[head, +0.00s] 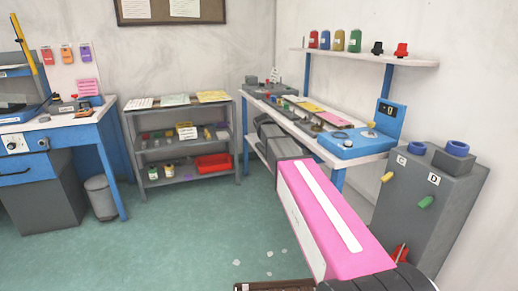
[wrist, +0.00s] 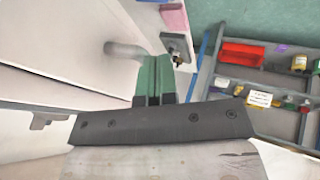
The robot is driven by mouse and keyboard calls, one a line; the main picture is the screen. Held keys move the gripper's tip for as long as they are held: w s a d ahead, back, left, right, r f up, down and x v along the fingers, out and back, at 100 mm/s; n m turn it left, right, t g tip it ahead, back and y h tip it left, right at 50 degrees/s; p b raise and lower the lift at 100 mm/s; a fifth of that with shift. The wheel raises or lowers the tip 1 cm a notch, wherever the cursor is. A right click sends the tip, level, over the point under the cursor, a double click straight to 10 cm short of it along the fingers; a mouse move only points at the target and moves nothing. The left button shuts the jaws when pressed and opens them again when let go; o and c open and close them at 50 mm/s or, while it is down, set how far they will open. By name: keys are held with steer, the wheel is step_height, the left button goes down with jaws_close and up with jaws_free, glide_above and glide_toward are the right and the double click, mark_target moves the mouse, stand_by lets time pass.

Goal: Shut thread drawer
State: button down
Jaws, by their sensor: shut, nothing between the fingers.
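I cannot pick out the thread drawer for certain in either view. The one clear drawer front is blue with a dark handle, on the blue desk (head: 28,172) at the far left of the head view. My gripper shows in the wrist view as two green fingers (wrist: 157,65), shut together and empty. In the head view my pink arm reaches from the lower right towards the workbench (head: 368,147), and its grey end is at the bench's near left side. The fingertips are hard to make out there. A small grey handle-like part (wrist: 45,121) shows on a pale surface in the wrist view.
A grey shelf rack (head: 188,152) holds papers, small bottles and a red bin (head: 213,162). A waste bin (head: 101,197) stands by the desk. A grey cabinet (head: 440,195) marked C and D is at right. The green floor at centre left is mostly free.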

steer(key=shift+w+d, duration=0.25)
steer(key=shift+d, duration=0.55)
steer(key=shift+w+d, duration=0.2)
steer(key=shift+d, duration=0.65)
steer(key=shift+w+d, duration=0.25)
steer(key=shift+d, duration=0.55)
steer(key=shift+d, duration=0.1)
steer(key=s+a+r, duration=0.6)
steer(key=a+r, duration=0.2)
steer(key=r, duration=0.1)
steer(key=s+d+f+m+g+y, duration=0.1)
steer(key=s+d+f+g+y, duration=0.1)
steer(key=s+f, duration=1.2)
steer(key=s+d+f+m+g+y, duration=0.1)
steer(key=s+d+f+g+y, duration=0.1)
steer(key=s+f, duration=1.2)
step_height(320, 180, down, 4)
steer(key=shift+s+d+r+g, duration=0.2)
steer(key=shift+s+d+g, duration=0.2)
steer(key=shift+d+g, duration=0.5)
steer(key=shift+d, duration=0.1)
